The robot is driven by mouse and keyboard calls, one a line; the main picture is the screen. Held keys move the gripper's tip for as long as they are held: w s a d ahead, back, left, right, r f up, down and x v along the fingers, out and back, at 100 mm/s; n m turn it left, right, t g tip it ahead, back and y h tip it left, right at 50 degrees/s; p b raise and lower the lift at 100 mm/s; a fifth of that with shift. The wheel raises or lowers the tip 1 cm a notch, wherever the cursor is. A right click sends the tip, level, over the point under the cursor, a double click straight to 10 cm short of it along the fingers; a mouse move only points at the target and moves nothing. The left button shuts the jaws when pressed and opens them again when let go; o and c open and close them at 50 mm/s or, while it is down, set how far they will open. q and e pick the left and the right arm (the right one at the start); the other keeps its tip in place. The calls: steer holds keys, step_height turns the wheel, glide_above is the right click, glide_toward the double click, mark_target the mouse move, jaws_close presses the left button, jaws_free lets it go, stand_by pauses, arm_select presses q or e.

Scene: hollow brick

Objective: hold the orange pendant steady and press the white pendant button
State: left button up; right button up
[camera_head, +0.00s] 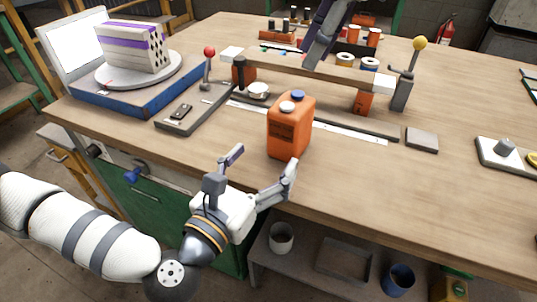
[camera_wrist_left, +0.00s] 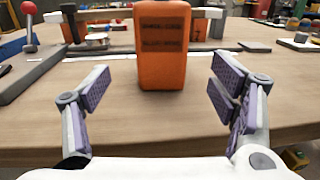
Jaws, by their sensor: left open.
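The orange pendant (camera_head: 289,140) stands upright on the workbench, with a white button (camera_head: 287,106) and a blue button (camera_head: 298,95) on top. My left gripper (camera_head: 262,172) is open and empty at the bench's front edge, its fingers spread toward the pendant. In the left wrist view the pendant (camera_wrist_left: 164,45) stands beyond the fingertips, between the two purple-padded fingers and apart from both. Its top is cut off there. My right gripper (camera_head: 318,48) comes in from the top edge, above the pendant in the picture; only purple-and-grey finger parts show, and its opening is unclear.
A turntable with a brick (camera_head: 135,46) is at the left. The bench front right of the pendant is clear.

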mark_target(290, 129)
arm_select(q)
steer(key=x, duration=1.1)
steer(key=shift+w+d, duration=0.1)
steer(key=shift+w, duration=0.05)
steer(key=c, duration=1.6)
steer(key=shift+o, duration=0.2)
arm_select(e)
jaws_close()
arm_select(q)
steer(key=shift+f, duration=0.1)
